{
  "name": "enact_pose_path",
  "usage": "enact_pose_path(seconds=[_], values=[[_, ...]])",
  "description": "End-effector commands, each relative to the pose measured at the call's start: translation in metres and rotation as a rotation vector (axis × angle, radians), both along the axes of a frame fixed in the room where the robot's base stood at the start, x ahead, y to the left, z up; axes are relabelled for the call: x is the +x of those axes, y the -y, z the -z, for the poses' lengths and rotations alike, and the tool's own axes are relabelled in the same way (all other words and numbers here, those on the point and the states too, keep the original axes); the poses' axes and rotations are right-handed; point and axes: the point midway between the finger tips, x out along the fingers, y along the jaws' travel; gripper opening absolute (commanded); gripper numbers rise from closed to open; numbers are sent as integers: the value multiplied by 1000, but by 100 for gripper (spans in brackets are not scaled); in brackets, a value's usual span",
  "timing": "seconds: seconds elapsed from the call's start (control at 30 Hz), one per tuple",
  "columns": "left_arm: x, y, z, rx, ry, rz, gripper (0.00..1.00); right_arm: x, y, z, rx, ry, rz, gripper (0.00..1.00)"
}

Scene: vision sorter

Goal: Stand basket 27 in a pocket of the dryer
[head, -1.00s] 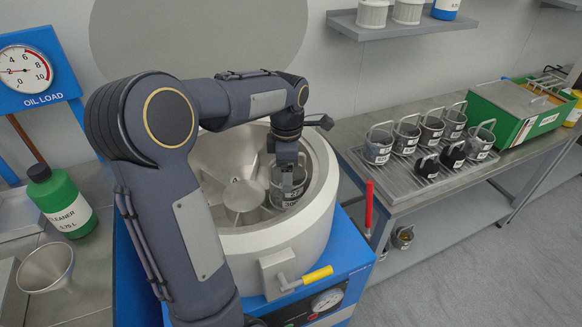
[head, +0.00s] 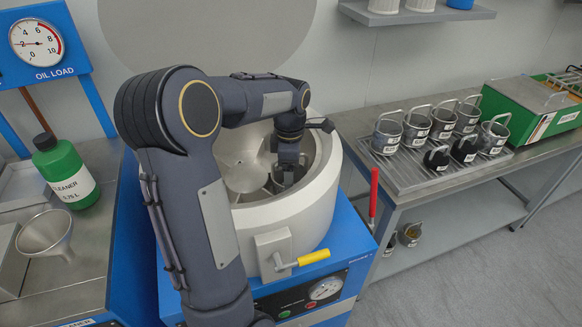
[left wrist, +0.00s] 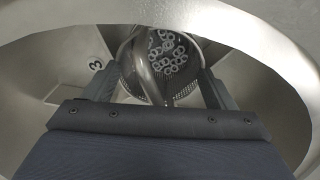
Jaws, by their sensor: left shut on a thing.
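The dryer (head: 270,222) is a pale round tub on a blue cabinet, open at the top, with pockets divided by walls around a central hub (head: 240,178). My left gripper (head: 286,182) reaches down inside the tub at its right side. In the left wrist view it is shut on the handle of a mesh basket (left wrist: 136,78) holding many small metal rings. A mark "3" shows on the tub wall left of the basket. In the head view the tub rim and gripper hide most of the basket, so I cannot tell whether it touches the pocket floor. My right gripper is out of view.
Several handled baskets stand on a ribbed rack (head: 405,172) on the right bench, near a green box (head: 530,110). A red lever (head: 373,198) rises beside the dryer, and a yellow handle (head: 314,257) is on its front. A cleaner bottle (head: 65,172) and funnel (head: 45,235) are left.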

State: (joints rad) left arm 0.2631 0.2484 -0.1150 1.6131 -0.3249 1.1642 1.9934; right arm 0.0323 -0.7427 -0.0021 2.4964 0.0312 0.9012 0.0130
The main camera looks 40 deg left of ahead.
Motion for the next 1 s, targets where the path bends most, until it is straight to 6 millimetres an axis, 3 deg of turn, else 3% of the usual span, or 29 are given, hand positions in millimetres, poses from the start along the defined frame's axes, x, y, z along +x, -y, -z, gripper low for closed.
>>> enact_pose_path(seconds=[0.1,0.13,0.27,0.57,1.0], values=[[0,0,-1,1,1,0,31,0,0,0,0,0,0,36],[0,0,-1,1,1,0,81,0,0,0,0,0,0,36],[0,0,-1,1,1,0,98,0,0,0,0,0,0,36],[0,0,-4,0,0,0,100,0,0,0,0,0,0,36],[0,0,-70,1,3,1,100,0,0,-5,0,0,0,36]])
